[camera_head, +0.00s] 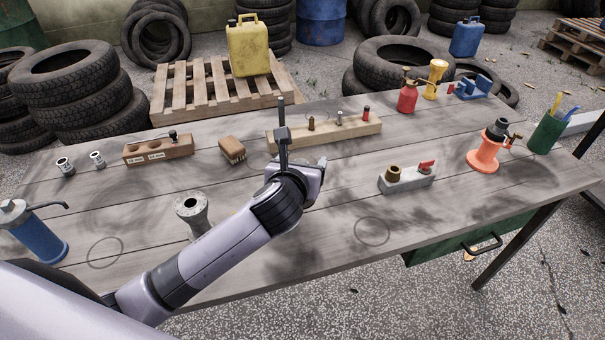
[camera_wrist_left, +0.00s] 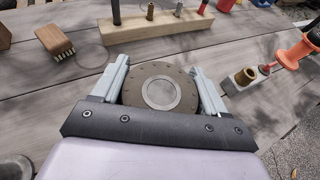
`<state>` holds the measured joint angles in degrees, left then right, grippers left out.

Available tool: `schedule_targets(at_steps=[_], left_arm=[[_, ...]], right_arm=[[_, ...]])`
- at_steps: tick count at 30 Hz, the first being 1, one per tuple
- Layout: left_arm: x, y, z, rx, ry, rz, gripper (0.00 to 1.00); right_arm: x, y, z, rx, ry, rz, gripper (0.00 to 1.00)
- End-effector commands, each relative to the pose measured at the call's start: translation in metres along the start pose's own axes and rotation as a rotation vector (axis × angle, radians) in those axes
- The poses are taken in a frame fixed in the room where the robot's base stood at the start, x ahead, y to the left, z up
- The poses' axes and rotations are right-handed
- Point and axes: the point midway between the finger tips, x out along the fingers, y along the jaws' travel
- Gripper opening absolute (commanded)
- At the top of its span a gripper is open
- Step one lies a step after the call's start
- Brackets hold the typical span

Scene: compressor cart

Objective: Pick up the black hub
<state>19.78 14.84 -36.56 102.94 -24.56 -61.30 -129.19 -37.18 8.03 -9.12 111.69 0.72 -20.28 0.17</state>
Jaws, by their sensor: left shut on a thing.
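The black hub shows in the left wrist view as a dark, brownish round disc (camera_wrist_left: 133,88) with small marks near its rim and a pale grey ring in its middle. It lies between the two pale fingers of my left gripper (camera_wrist_left: 160,85), which is shut on it. In the head view my left gripper (camera_head: 312,172) is over the middle of the workbench, and the hub is hidden there by the wrist. I cannot tell how far it is above the boards. My right gripper is out of view.
Around my left gripper on the workbench (camera_head: 300,262) stand a grey flanged post (camera_head: 192,207), a brush (camera_head: 232,149), a wooden rail (camera_head: 352,131) with upright pieces, and a grey block (camera_head: 408,180). An orange stand (camera_head: 485,155) is farther right. The front middle is clear.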

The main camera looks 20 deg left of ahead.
Motion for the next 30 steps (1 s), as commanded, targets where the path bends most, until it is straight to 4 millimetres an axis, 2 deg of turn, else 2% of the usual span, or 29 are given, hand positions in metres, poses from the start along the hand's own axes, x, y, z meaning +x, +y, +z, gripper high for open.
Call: schedule_targets(at_steps=[1, 6, 12, 15, 21, 30], left_arm=[[-0.008, -0.001, 0.021, -0.001, -0.012, -0.004, 0.25], [-0.027, -0.001, 0.067, 0.000, -0.012, -0.003, 0.25], [-0.045, -0.001, 0.110, -0.001, -0.009, -0.002, 0.25], [-0.051, -0.001, 0.125, -0.001, -0.008, -0.003, 0.25], [-0.057, 0.000, 0.138, 0.001, -0.004, -0.001, 0.25], [-0.055, 0.004, 0.137, -0.003, -0.002, 0.008, 0.25]], right_arm=[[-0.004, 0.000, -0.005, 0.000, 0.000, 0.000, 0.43], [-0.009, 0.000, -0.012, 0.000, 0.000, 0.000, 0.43], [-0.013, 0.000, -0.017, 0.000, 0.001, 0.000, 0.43], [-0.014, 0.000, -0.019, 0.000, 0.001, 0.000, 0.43], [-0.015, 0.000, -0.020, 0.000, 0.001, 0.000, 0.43], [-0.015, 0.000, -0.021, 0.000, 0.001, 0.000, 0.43]])
